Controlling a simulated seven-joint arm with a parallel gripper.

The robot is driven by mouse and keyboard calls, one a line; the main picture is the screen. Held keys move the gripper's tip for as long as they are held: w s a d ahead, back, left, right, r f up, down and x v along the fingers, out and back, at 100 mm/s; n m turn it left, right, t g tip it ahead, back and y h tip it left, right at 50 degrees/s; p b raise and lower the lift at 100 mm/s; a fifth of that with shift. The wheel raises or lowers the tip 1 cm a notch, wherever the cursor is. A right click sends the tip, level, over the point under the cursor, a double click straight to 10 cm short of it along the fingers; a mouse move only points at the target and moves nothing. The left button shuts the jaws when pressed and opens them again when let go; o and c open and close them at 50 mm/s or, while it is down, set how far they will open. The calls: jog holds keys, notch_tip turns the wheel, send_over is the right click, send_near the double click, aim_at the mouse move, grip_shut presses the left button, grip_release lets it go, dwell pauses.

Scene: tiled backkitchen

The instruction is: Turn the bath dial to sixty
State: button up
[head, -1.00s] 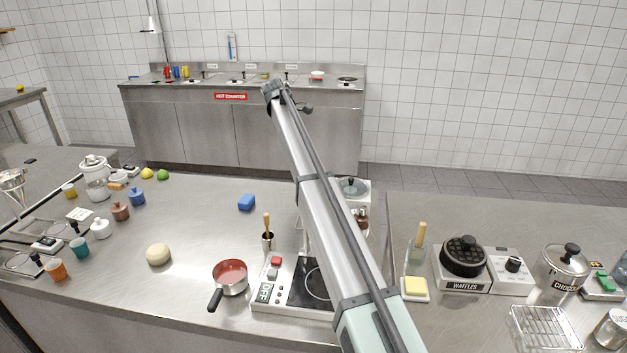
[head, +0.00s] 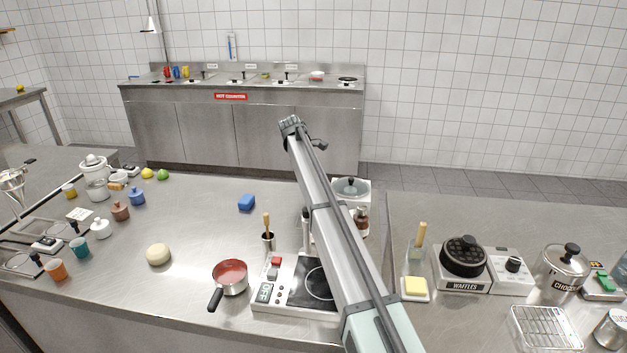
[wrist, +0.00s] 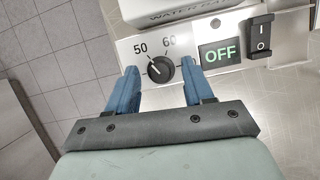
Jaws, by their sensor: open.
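The bath dial (wrist: 161,71) is a round black knob on a pale metal panel in the wrist view. Its white pointer line points up and left, toward the printed 50; the 60 mark is up and right of it. My gripper (wrist: 159,67) is open, with one blue finger on each side of the dial and a visible gap to it. The water bath (wrist: 185,12) shows only its lower front and part of its lettering. In the head view, a white unit with a lidded top (head: 351,187) stands partly behind my arm; my gripper is hidden there.
On the panel right of the dial are a green OFF display (wrist: 221,54) and a black rocker switch (wrist: 261,37).

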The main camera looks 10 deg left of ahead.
jog(key=shift+c, duration=0.3)
grip_shut()
jog(key=shift+w+m+g, duration=0.15)
jog(key=shift+m+g, duration=0.25)
jog(key=shift+m, duration=0.7)
jog(key=shift+m+g, duration=0.4)
jog(key=shift+m, duration=0.7)
jog(key=shift+y, duration=0.3)
jog(key=shift+o, duration=0.3)
grip_release()
